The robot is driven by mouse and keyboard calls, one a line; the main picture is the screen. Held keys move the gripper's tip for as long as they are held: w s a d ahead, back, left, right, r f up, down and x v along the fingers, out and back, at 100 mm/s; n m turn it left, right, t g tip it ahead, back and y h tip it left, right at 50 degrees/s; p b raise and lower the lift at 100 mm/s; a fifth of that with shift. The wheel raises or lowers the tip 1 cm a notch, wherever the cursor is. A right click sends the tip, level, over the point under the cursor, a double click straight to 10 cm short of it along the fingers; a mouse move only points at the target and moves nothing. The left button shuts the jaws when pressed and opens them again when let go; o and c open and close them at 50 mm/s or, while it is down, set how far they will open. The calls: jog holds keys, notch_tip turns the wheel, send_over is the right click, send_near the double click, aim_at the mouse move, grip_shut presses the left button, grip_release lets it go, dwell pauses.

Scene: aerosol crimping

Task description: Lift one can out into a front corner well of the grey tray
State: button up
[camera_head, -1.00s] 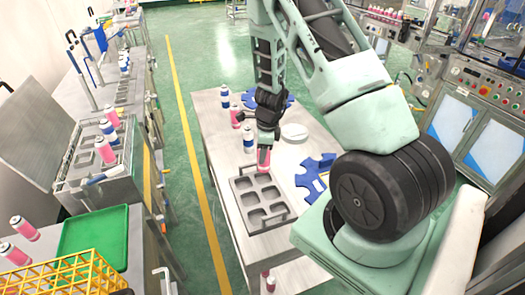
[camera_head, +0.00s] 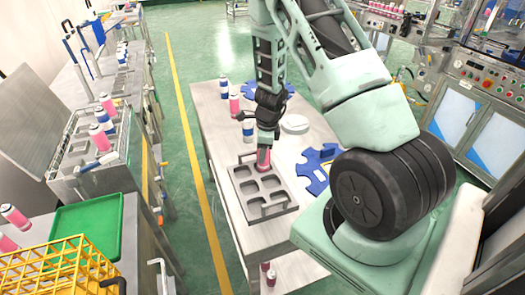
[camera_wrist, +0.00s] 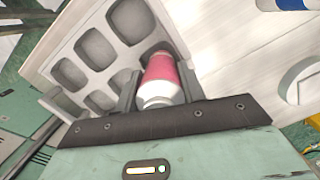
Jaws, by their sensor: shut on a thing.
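My gripper (camera_head: 265,148) is shut on a pink can with a white end (camera_head: 263,158). In the wrist view the can (camera_wrist: 162,72) sits between the two fingers (camera_wrist: 160,88), its far end at a corner well of the grey tray (camera_wrist: 84,22). In the head view the grey tray (camera_head: 245,208) lies on the table, and the can is upright at its far right corner well. The can's base is hidden, so I cannot tell whether it touches the well floor. The other wells that show are empty.
A pink can (camera_head: 234,104) and blue-and-white cans (camera_head: 223,87), (camera_head: 248,131) stand behind the tray on the table (camera_head: 208,122). A blue notched plate (camera_head: 318,172) lies to the right, near a white round piece (camera_head: 295,124). The tray has raised handles.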

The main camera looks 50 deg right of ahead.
jog(key=shift+s+a+f+b, duration=0.15)
jog(key=shift+s+f+b, duration=0.15)
jog(key=shift+f, duration=0.3)
jog(key=shift+s+a+f+b, duration=0.15)
jog(key=shift+f+b, duration=0.25)
jog(key=shift+f, duration=0.2)
jog(key=shift+w+d+f, duration=0.15)
jog(key=shift+w+f, duration=0.15)
jog(key=shift+f, duration=0.05)
jog(key=shift+c, duration=0.4)
jog(key=shift+s+r, duration=0.1)
jog(key=o, duration=1.1)
jog(key=shift+d+r, duration=0.1)
jog(key=shift+o, duration=0.2)
notch_tip(320, 180, up, 18)
jog(key=s+d, duration=0.1)
jog(key=shift+s+d+p, duration=0.15)
jog(key=shift+p, duration=0.25)
